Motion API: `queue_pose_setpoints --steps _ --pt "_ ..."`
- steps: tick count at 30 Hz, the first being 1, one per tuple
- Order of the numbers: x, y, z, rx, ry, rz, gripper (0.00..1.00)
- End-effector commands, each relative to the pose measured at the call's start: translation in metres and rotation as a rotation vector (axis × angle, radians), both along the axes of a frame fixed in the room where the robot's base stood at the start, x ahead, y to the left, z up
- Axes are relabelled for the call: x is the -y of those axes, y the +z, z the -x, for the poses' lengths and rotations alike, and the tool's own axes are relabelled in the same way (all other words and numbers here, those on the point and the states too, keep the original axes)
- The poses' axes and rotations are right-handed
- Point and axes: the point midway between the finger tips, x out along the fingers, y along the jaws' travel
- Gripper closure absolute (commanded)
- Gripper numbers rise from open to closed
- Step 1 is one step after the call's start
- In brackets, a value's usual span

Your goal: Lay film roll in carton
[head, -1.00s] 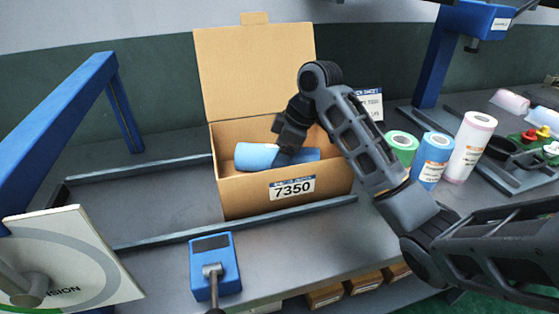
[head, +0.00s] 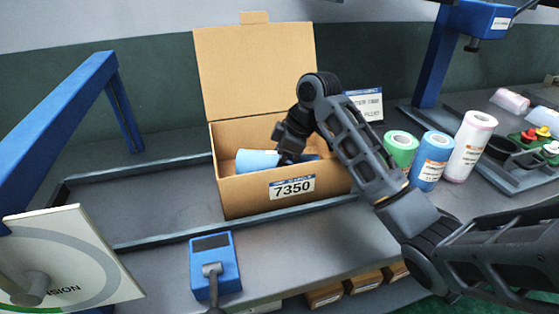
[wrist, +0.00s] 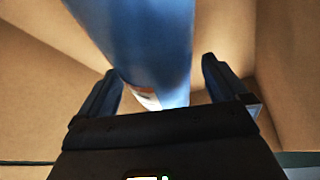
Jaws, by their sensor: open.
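The open cardboard carton (head: 238,190), labelled 7350, stands on the bench with its lid up. A blue film roll (head: 257,161) lies on its side inside it. My gripper (head: 289,156) reaches into the carton from above and covers part of the roll. In the wrist view, the roll (wrist: 150,45) runs between the two open fingers of my gripper (wrist: 162,85), with a pale label near its lower part. The carton's inner walls (wrist: 35,85) show around it. The roll's underside is hidden.
Green (head: 400,149), blue (head: 432,162) and white-pink (head: 471,147) rolls stand upright to the right of my arm. A metal rail (head: 165,238) runs before the carton.

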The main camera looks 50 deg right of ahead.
Motion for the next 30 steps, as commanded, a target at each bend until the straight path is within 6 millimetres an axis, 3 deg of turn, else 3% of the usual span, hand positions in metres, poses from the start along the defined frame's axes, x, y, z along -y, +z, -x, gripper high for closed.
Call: queue_pose_setpoints --steps 8,18,24,30 --pt "0.005 0.027 0.009 0.004 0.002 0.002 0.00" --pt "0.019 0.094 0.033 0.001 -0.002 0.004 0.00" --pt "0.022 0.110 0.040 0.001 -0.001 0.002 0.00" --pt "0.021 0.113 0.041 0.000 0.000 0.000 0.00"
